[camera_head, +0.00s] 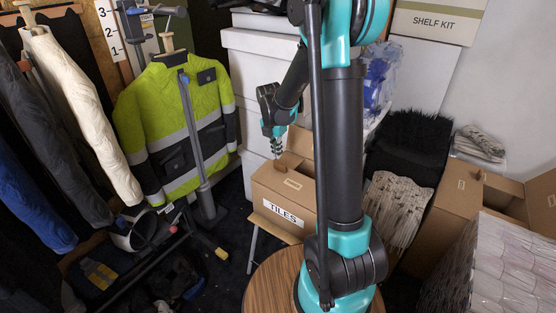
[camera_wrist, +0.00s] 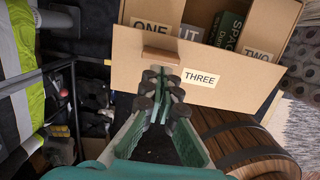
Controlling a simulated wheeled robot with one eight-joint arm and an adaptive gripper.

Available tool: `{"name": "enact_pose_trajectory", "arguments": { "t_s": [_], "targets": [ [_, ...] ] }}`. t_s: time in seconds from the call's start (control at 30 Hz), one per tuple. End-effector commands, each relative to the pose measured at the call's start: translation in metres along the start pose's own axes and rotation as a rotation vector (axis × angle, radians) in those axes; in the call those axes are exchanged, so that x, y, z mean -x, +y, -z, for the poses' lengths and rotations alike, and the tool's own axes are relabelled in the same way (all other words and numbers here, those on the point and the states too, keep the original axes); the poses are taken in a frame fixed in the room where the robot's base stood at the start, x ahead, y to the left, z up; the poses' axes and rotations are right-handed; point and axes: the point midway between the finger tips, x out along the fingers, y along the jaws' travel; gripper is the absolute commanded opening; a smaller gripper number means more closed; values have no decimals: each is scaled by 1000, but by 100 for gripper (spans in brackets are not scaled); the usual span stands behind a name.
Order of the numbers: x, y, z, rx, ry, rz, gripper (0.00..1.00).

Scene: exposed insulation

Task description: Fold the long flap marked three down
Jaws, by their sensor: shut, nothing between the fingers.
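The cardboard box (camera_head: 283,205) marked TILES stands open in the middle of the head view. In the wrist view, the long flap marked THREE (camera_wrist: 235,96) spans the near side of the box, not folded over the opening. A small cardboard tab (camera_wrist: 162,55) shows at its upper edge. Labels ONE (camera_wrist: 150,36) and TWO (camera_wrist: 258,53) show beyond it. My gripper (camera_wrist: 167,82) is shut and empty, its fingertips overlapping the flap just left of the THREE label; I cannot tell whether they touch. In the head view my gripper (camera_head: 277,147) is above the box's far left part.
Inside the box is a dark green item (camera_wrist: 228,30) with lettering. A round wooden top (camera_head: 265,283) stands in front. A yellow-green jacket (camera_head: 175,125) hangs left, white boxes (camera_head: 262,60) stand behind, and another open carton (camera_head: 455,205) is at right.

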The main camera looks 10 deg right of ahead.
Motion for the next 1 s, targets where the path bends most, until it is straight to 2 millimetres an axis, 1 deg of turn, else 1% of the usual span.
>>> {"name": "enact_pose_trajectory", "arguments": {
  "t_s": [0.03,0.1,0.2,0.3,0.43,0.77,0.87,1.0],
  "targets": [
    [-9,0,0,0,0,0,0],
    [-19,0,0,-1,0,0,0],
    [-30,0,0,-1,0,0,0],
    [-36,0,0,-1,0,0,0],
    [-40,0,0,-1,0,0,0],
    [-41,0,0,-1,0,0,0],
    [-45,0,-4,-2,0,0,0],
    [-57,0,-11,-1,0,0,0]
  ]
}}
